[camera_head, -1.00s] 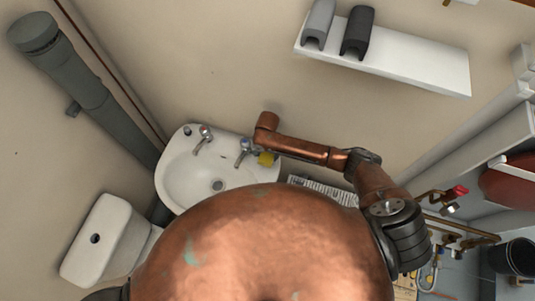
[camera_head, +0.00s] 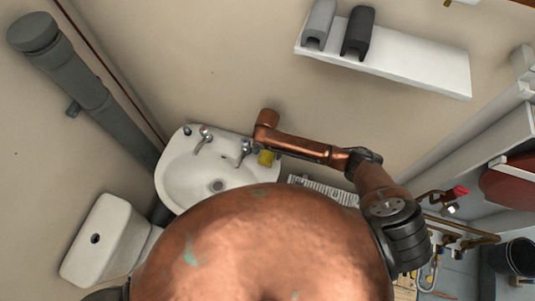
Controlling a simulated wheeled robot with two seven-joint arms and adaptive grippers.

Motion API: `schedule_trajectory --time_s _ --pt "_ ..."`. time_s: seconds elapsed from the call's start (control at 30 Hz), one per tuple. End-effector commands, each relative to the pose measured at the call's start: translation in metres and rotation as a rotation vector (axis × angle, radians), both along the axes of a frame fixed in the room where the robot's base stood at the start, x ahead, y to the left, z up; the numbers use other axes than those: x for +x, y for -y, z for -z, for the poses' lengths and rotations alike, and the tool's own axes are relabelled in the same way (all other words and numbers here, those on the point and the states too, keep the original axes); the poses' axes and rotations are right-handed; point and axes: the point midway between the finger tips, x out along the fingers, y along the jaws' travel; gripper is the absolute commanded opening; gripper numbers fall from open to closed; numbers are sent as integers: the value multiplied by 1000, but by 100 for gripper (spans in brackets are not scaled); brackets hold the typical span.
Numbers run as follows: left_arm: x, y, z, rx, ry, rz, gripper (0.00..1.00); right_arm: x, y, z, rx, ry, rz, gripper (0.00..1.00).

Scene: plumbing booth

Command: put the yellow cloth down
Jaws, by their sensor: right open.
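My right arm comes in from the right and ends over the basin's back right corner. My right gripper (camera_head: 259,148) is at the end of this arm, close to the cloth, and is open. Its fingers are mostly hidden, so I cannot tell whether they touch the cloth. My left gripper is not in view.
A white toilet cistern (camera_head: 98,240) is at lower left. A shelf (camera_head: 405,66) is on the wall above. My own copper-coloured body hides the lower middle.

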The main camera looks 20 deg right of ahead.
Motion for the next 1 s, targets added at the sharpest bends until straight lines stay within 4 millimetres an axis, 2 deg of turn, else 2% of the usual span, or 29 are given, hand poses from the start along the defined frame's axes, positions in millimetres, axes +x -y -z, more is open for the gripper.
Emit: schedule_trajectory --time_s 0.3,0.5,0.67,1.0 --pt "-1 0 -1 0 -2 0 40 1 -1 -68 3 3 -1 64" --pt "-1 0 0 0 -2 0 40 1 0 -95 0 1 -1 64" --pt "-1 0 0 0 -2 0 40 0 0 -104 0 0 -1 64" --pt "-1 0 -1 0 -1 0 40 0 0 -104 -1 1 -1 64"
